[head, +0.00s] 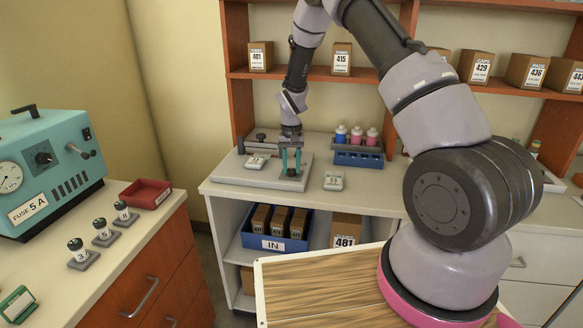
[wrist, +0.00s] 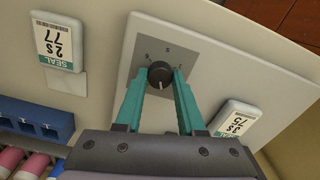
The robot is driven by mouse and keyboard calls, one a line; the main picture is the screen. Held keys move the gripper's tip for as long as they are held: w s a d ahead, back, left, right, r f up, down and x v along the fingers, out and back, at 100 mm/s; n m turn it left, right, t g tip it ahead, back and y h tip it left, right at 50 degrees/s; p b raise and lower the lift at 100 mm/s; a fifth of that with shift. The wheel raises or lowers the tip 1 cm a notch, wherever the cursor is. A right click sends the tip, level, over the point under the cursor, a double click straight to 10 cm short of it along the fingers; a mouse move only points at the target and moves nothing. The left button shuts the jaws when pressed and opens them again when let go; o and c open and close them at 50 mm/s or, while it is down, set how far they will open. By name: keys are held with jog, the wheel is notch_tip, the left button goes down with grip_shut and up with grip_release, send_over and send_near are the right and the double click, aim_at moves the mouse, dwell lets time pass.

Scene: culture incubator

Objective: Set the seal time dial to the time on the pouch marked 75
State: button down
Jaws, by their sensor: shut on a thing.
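The seal time dial (wrist: 159,75) is a round black knob on a grey square plate of the pale sealer (wrist: 120,95). My gripper (wrist: 160,77) is shut on the dial, one teal finger on each side. A light pointer mark shows on the dial's lower edge in the wrist view. The few marks on the plate are too small to read surely. The pouch marked 75 (wrist: 235,119), with a "SEAL 3s" label, lies right of the dial in the wrist view. The pouch marked 77 (wrist: 58,42), labelled "SEAL 2s", lies at left. In the head view my gripper (head: 290,165) points down at the sealer.
A blue rack (head: 358,155) with several bottles stands right of the sealer. Below are a blue IN bin (head: 272,243) and a box marked 481 (head: 345,231). A teal fuse machine (head: 45,170) and a red tray (head: 145,193) are on the left counter.

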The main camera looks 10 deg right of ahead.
jog(key=c, duration=0.5)
grip_release()
notch_tip(320, 180, up, 11)
jog(key=shift+f, duration=0.1)
notch_tip(320, 180, up, 10)
jog(key=t, duration=0.1)
send_over(292, 169)
jog(key=s+d, duration=0.3)
jog(key=s, duration=0.1)
jog(key=s+d+r+m+t+y, duration=0.15)
jog(key=s+d+r, duration=0.25)
jog(key=s+r, duration=0.7)
jog(key=s+d+r+t, duration=0.1)
jog(key=s+r, duration=0.1)
jog(key=s, duration=0.3)
jog(key=s+d+r+t, duration=0.1)
jog(key=s+r+t, duration=0.1)
jog(key=s, duration=0.4)
jog(key=s+d+r+m+t, duration=0.1)
jog(key=s+r, duration=0.3)
jog(key=s, duration=0.1)
jog(key=shift+s+d+r+t+y, duration=0.1)
jog(key=shift+s+r+t+y, duration=0.15)
jog(key=shift+s+t, duration=0.1)
